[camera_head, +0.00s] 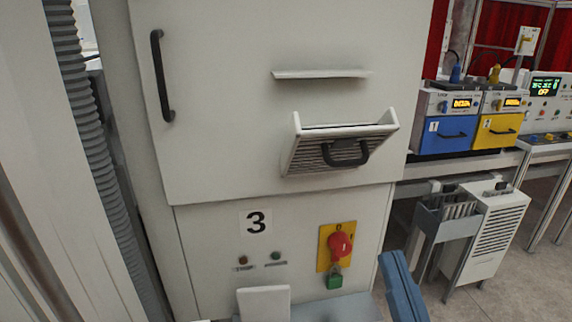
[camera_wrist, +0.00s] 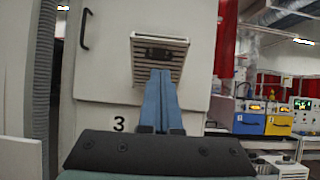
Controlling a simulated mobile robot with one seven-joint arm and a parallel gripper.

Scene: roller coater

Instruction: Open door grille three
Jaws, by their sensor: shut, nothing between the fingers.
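A blue finger part (camera_head: 402,288) shows low in the head view, apart from the handle.
A long black door handle (camera_head: 162,76) is at the upper left. A white ledge (camera_head: 322,73) juts above the grille. A red switch with green padlock (camera_head: 340,244) is below. Blue (camera_head: 445,138) and yellow (camera_head: 498,131) units stand right. A ribbed hose (camera_head: 88,130) runs at left.

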